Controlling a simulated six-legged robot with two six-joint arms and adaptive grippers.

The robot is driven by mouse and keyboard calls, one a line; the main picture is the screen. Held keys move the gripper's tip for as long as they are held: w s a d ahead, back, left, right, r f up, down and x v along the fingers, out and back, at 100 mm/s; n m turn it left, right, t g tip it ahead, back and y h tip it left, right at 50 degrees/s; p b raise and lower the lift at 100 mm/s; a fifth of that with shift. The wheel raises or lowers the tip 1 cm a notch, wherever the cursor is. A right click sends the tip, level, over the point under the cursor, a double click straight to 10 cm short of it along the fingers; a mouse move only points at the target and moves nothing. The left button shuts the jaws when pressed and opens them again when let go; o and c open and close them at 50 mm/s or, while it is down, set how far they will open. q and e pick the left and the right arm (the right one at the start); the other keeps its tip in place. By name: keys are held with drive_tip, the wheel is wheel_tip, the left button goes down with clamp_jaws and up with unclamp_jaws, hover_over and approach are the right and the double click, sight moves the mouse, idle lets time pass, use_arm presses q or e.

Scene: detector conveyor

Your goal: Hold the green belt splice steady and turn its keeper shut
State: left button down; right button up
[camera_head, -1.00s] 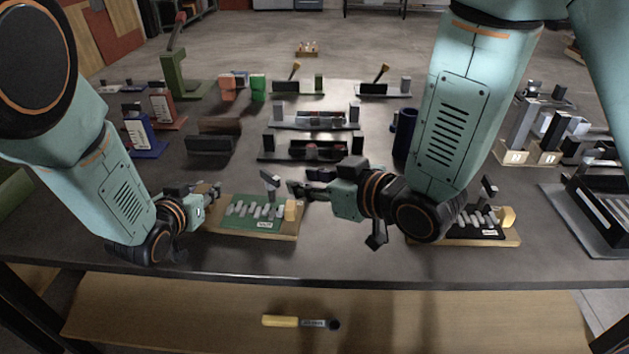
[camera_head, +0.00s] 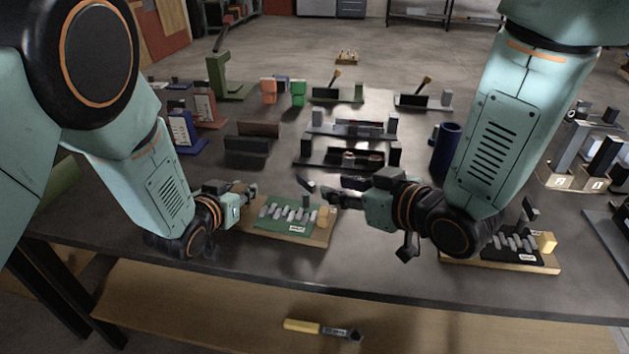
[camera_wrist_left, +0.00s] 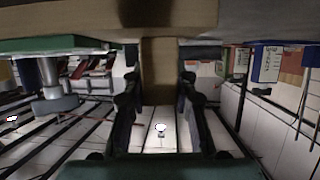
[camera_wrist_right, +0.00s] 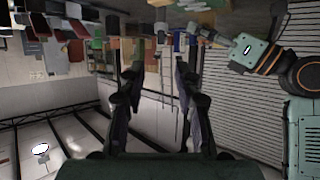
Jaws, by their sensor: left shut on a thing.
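The green belt splice (camera_head: 287,217) lies on a wooden board (camera_head: 316,238) near the front of the table, with several pale pegs in a row and a yellow block (camera_head: 326,215) at its right end. A dark, tilted lever (camera_head: 307,185) stands behind it, apparently the keeper. My left gripper (camera_head: 250,191) is shut on the board's left end; in the left wrist view a wooden piece (camera_wrist_left: 158,75) sits between the fingers. My right gripper (camera_head: 331,195) is beside the lever, on its right. Its fingers are apart in the right wrist view (camera_wrist_right: 150,78); contact with the lever cannot be told.
Dark fixtures (camera_head: 345,158) and a blue cylinder (camera_head: 446,150) stand behind. A yellow-handled tool (camera_head: 322,329) lies on the lower shelf. The table's front edge is close.

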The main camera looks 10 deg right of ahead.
sight(308, 181)
drive_tip(key=x, duration=0.9)
drive_tip(key=shift+w+a+f, duration=0.15)
drive_tip(key=shift+w+a, duration=0.1)
drive_tip(key=shift+w, duration=0.05)
clamp_jaws()
